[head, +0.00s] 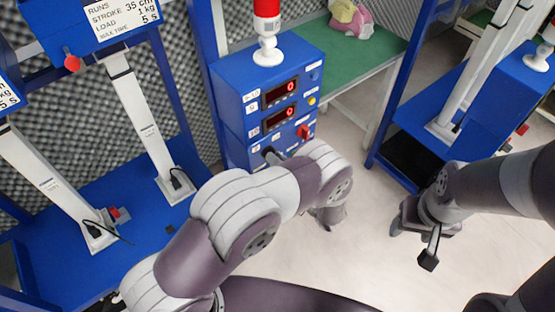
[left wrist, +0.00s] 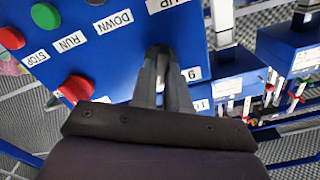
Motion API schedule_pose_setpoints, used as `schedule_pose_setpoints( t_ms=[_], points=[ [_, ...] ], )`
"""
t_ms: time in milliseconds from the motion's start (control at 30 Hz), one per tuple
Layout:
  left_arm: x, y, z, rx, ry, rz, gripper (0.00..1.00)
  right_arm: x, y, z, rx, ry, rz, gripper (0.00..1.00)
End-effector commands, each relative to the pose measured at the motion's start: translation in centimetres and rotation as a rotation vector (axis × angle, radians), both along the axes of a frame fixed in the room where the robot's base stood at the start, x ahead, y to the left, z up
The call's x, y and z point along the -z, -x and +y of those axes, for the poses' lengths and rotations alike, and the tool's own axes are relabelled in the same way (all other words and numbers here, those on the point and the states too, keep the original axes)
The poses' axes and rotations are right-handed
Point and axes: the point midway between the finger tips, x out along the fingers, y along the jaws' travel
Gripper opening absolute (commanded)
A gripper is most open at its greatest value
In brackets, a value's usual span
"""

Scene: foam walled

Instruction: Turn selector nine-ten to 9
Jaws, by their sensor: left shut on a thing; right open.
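The blue control box (head: 238,88) stands at the upper middle of the head view; its labelled face (left wrist: 110,50) fills the upper left of the left wrist view. My left gripper (left wrist: 160,55) is at this face, its fingers closed together on the selector beside the 9 label (left wrist: 193,74) and the 10 label (left wrist: 201,104). The fingers hide the selector, so I cannot tell which way it points. In the head view my left gripper (head: 270,154) is mostly hidden by its own arm. My right gripper (head: 411,246) is open and empty over the floor.
A red knob (left wrist: 76,88), a green button (left wrist: 45,15) and a red button (left wrist: 11,38) are on the same face. The box bears two red displays (head: 280,92) and a red lamp (head: 267,22). A green-topped table (head: 375,52) stands behind. Blue test rigs flank the open floor.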

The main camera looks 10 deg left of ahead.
Motion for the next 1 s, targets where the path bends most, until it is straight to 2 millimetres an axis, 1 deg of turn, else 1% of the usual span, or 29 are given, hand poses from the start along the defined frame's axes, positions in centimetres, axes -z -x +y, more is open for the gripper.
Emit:
schedule_pose_setpoints(
  t_ms=[167,367,1000],
  points=[
    [0.1,0.0,0.0,-0.001,0.032,-0.04,0.0,0.4,0.0,0.0,0.0,0.0,0.0,0.58],
    [0.2,0.0,0.1,-0.001,0.114,-0.145,0.0,1.2,0.0,0.0,0.0,0.0,0.0,0.58],
    [0.2,0.1,0.2,-0.001,0.472,-0.604,0.0,4.3,0.0,0.0,0.0,0.0,0.0,0.58]
  ],
)
